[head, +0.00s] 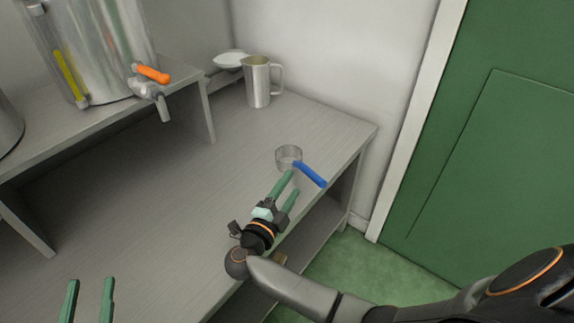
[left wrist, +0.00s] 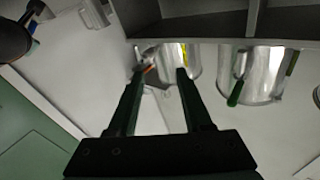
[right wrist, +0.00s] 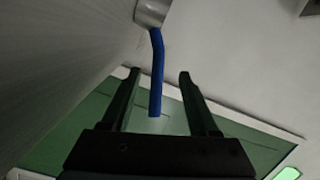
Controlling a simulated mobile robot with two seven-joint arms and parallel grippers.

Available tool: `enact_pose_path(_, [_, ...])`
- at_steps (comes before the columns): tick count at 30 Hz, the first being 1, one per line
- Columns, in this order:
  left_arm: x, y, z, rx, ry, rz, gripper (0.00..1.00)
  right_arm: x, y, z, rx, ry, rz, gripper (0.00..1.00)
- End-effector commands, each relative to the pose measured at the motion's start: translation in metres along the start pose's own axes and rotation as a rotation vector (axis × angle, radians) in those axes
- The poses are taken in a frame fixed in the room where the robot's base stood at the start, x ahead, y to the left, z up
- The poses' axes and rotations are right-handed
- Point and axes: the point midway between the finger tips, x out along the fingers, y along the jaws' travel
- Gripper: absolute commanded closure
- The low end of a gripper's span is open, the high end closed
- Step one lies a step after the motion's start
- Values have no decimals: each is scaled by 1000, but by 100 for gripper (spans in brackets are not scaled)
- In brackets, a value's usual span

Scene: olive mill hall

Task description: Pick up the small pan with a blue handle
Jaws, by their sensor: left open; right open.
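The small pan (head: 288,158) with a blue handle (head: 311,174) stands on the grey table near its right front edge, the handle pointing toward the edge. My right gripper (head: 292,182) is open beside the pan, its green fingers reaching toward the handle. In the right wrist view the blue handle (right wrist: 156,75) runs between the open fingers (right wrist: 158,75), with the metal pan (right wrist: 152,12) beyond them; I cannot tell whether a finger touches it. My left gripper (head: 90,285) is open and empty at the lower left; its fingers also show in the left wrist view (left wrist: 155,75).
A metal jug (head: 258,82) and a white dish (head: 231,58) stand at the back of the table (head: 150,190). A large steel tank (head: 97,45) with an orange-handled tap (head: 152,75) stands on a raised shelf at left. A green door (head: 490,140) is at right. The middle of the table is clear.

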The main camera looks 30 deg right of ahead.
Motion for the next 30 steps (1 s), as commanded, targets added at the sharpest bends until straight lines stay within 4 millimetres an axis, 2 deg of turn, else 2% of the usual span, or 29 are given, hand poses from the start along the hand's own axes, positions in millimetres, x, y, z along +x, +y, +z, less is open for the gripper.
enact_pose_path(3, [1, -2, -18, 23, 76, 0, 50, 25, 0, -1, -2, 3, -7, 39])
enact_pose_path(9, [-1, -3, -49, 59, 201, 1, 50, 55, 0, 0, 0, 1, -5, 39])
enact_pose_path(17, [-4, -3, -69, 81, 282, 3, 50, 70, 0, 0, 0, 0, -6, 39])
enact_pose_path(24, [-17, 0, -112, 136, 470, 12, 50, 98, 3, -2, -1, 1, -7, 39])
enact_pose_path(30, [-27, 2, -134, 163, 563, 17, 50, 113, 3, -2, -1, 0, -4, 39])
